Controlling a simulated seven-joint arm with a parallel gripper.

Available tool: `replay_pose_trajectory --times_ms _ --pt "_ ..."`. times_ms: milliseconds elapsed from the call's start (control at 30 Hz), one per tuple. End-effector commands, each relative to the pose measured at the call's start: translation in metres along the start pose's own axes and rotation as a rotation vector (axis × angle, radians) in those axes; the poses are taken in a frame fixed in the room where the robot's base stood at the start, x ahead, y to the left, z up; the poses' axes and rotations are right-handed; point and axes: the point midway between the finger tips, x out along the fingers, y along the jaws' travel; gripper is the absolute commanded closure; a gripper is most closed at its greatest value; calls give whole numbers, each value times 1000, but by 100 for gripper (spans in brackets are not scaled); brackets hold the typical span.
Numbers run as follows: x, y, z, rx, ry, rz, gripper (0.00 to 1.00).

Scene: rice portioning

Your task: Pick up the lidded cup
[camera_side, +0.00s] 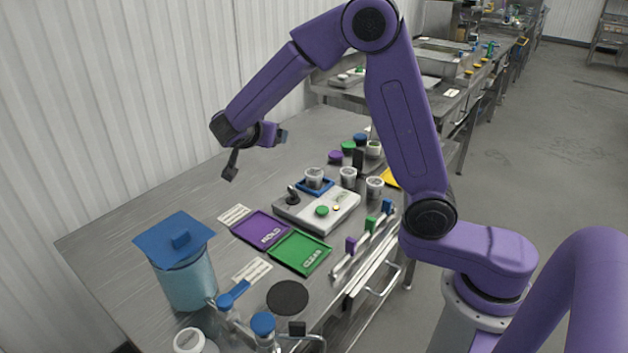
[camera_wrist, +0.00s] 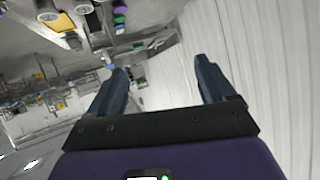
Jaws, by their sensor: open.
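Several small clear cups with pale lids stand on the steel table. One lidded cup (camera_side: 314,178) is on a blue square pad by the grey scale-like device. Others stand to its right: a middle cup (camera_side: 348,177), a front right cup (camera_side: 375,188) and a back cup (camera_side: 374,150). I cannot tell which one the task means. My gripper (camera_side: 282,135) is open and empty, raised above the table left of and away from the cups. In the wrist view its two fingers (camera_wrist: 160,85) are wide apart with nothing between them.
A blue-lidded jug (camera_side: 183,265) stands at front left. Purple (camera_side: 262,230) and green (camera_side: 299,252) pads lie mid-table. Purple, green and blue lids (camera_side: 348,147) sit at the back. A handled rail (camera_side: 362,243) lines the right edge. The white wall (camera_side: 150,90) is behind.

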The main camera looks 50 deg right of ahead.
Motion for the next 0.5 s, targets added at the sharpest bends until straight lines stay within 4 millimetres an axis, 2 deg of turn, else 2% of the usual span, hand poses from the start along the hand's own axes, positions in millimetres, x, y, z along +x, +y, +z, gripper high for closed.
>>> replay_pose_trajectory --times_ms 233,500 --pt "5 44 1 -18 42 273 17" --pt "30 52 48 -24 42 273 17"
